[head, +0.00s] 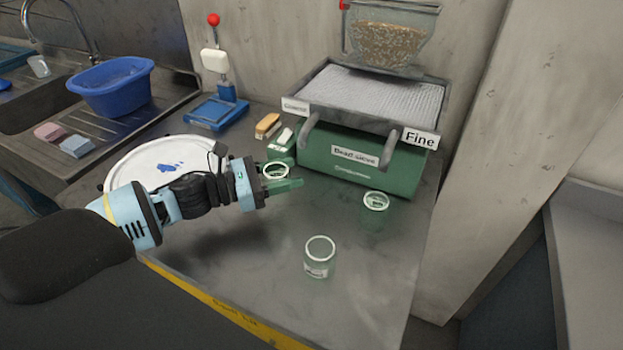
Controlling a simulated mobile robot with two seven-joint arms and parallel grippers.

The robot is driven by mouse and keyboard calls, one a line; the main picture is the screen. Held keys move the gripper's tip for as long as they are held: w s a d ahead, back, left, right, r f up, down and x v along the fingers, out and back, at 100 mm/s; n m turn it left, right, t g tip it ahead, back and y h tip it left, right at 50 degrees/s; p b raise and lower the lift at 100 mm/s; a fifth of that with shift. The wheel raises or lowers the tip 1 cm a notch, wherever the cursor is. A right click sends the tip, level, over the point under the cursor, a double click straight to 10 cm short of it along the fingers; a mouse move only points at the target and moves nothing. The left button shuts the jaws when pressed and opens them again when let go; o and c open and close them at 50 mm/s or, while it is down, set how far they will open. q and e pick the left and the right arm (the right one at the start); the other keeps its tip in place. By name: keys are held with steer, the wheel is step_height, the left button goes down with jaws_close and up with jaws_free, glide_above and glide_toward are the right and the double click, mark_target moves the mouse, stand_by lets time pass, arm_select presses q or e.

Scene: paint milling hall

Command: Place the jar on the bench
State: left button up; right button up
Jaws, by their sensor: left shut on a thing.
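My left gripper (284,176) reaches in from the left over the bench. Its green fingers are shut around a clear glass jar; the pale rim of this held jar (276,170) shows between them, and the fingers hide much of its body. I cannot tell whether its base touches the bench. A second clear jar (319,258) stands upright on the grey metal bench (375,275) near its front, with a small label. A third clear jar (376,201) stands by the bead sieve. My right gripper is not in view.
The green bead sieve (350,172), with "Coarse" and "Fine" labels, stands at the back under a hopper (390,35). A white round lid (130,165) with blue paint lies left, behind my arm. The front right bench is clear.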

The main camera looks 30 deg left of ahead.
arm_select(q)
steer(key=x, duration=0.5)
steer(key=shift+w+r+p, duration=0.1)
steer(key=shift+r+p, duration=0.05)
steer(key=shift+p, duration=0.15)
steer(key=shift+w+d, duration=0.3)
steer(key=shift+d, duration=0.05)
steer(key=shift+f, duration=1.9)
steer(key=shift+f, duration=0.15)
steer(key=o, duration=1)
steer(key=shift+o, duration=0.2)
